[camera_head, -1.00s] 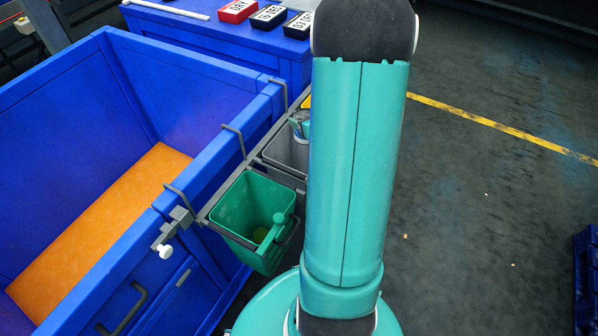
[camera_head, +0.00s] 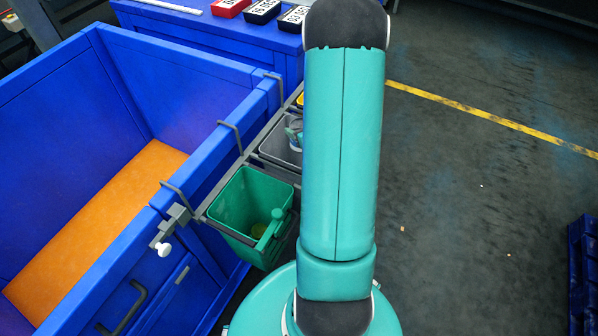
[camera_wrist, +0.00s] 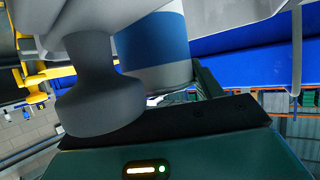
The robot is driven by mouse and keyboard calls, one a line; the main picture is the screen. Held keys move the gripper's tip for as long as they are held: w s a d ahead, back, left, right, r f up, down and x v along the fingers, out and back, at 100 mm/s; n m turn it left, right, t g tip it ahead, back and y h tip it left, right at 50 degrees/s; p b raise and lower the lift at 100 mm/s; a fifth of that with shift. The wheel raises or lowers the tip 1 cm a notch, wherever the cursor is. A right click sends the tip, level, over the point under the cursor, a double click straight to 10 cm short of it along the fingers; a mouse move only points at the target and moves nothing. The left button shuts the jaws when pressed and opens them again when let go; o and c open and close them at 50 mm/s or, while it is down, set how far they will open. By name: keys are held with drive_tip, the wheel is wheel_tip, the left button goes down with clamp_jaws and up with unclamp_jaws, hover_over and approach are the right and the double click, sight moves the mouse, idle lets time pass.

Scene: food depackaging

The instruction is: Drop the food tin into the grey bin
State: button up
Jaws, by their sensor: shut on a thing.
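The food tin (camera_wrist: 155,48), with a blue band and pale ends, is shut in my gripper (camera_wrist: 145,75) in the wrist view. A dark rounded finger covers its left side. In the head view a small part of the tin (camera_head: 297,144) shows beside my arm, at the mouth of the grey bin (camera_head: 273,148). My arm hides the rest of the tin, most of the gripper and the bin's right side. I cannot tell how far the tin is inside the bin's rim.
A green bin (camera_head: 232,213) hangs nearer on the same rack (camera_head: 204,206), with a sliver of a yellow bin (camera_head: 300,100) beyond. The rack hooks onto a large blue crate (camera_head: 210,165) with an orange floor. Labelled boxes stand on a blue surface behind. The floor at right is mostly clear.

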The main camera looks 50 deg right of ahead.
drive_tip(key=o, duration=1.3)
drive_tip(key=v, duration=1.4)
drive_tip(key=shift+w, duration=0.1)
